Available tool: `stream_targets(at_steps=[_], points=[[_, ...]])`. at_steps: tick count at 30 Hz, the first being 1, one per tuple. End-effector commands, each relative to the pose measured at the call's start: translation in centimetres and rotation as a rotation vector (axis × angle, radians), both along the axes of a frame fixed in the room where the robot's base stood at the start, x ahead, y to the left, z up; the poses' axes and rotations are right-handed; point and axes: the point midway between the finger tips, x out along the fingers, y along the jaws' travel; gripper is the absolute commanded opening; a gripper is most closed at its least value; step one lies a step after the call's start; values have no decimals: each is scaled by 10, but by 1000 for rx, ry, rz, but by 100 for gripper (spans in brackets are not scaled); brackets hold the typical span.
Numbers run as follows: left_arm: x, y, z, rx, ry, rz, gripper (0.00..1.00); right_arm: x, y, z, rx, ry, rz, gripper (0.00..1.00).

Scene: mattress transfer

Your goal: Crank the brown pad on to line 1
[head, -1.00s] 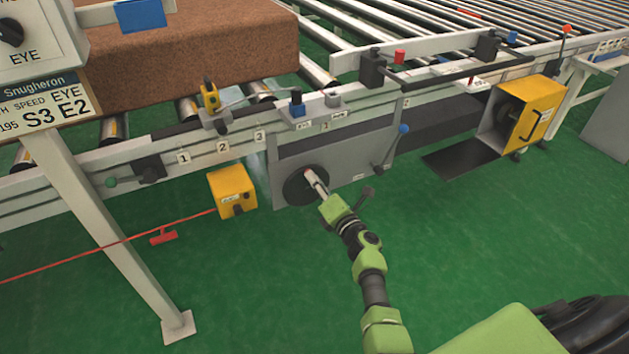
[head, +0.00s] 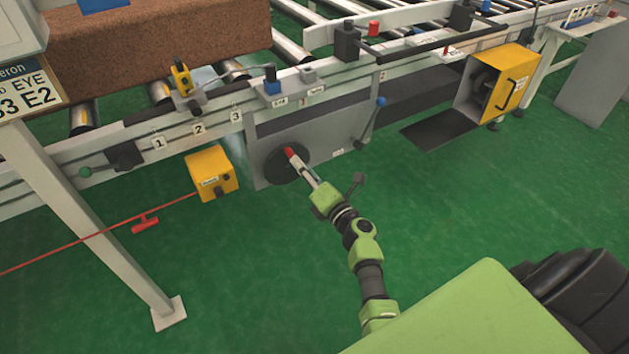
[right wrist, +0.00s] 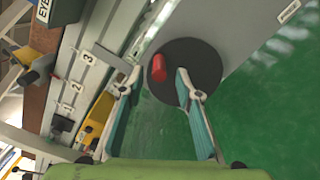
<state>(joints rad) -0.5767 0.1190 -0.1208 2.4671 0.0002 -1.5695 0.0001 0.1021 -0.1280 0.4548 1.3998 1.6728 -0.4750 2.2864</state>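The brown pad (head: 150,55) is a thick block lying on the rollers at the upper left of the head view. Number plates 1 (head: 159,142), 2 (head: 198,129) and 3 (head: 235,115) sit on the rail below it. A black crank disc (head: 284,168) with a red handle (head: 290,153) is on the grey panel. My right gripper (head: 297,160) reaches the handle. In the right wrist view its fingers (right wrist: 157,76) are apart, with the red handle (right wrist: 158,68) between and just beyond the tips; contact cannot be told. My left gripper is not in view.
A yellow box (head: 211,172) with a red cord (head: 100,235) hangs left of the crank. A blue-knobbed lever (head: 372,122) stands right of it. A yellow housing (head: 497,85) is farther right. A grey post (head: 95,225) stands at left. Green floor in front is open.

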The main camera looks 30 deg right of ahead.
Motion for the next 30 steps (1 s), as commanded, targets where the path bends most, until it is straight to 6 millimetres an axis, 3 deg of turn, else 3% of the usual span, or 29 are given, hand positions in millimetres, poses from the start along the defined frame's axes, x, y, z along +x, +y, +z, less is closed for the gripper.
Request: stream_targets(at_steps=[6, 12, 30], points=[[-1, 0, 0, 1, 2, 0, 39, -47, -2, -1, 1, 3, -2, 32], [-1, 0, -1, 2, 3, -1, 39, -70, -3, 0, 1, 0, -1, 32], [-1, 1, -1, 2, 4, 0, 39, -75, -3, 0, 1, 0, -1, 32]])
